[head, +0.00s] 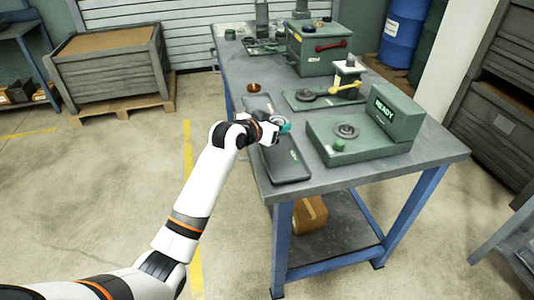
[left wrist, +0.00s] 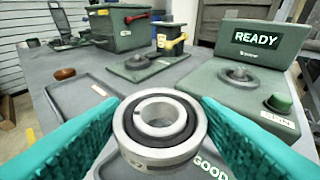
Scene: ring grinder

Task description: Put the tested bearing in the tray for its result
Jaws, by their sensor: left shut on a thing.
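My left gripper (head: 283,127) has teal fingers and is shut on a steel bearing (left wrist: 160,126) with a dark ring between its races. The left wrist view shows the bearing upright-axis between the fingertips (left wrist: 160,130). A dark tray marked GOOD (left wrist: 207,168) lies under and beyond the bearing. In the head view this near tray (head: 290,172) lies along the table's left edge. A second dark tray (left wrist: 84,98) lies farther back, its label not readable. The green tester (head: 398,116) shows READY; a round seat (left wrist: 238,75) is on its base. My right gripper is out of view.
The grey table (head: 440,150) also holds a fixture with a yellow handle (head: 344,88), a green box with a red handle (head: 318,50), and a small brown round piece (head: 253,87). A green button (left wrist: 280,102) sits on the tester's base. The table's front right corner is clear.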

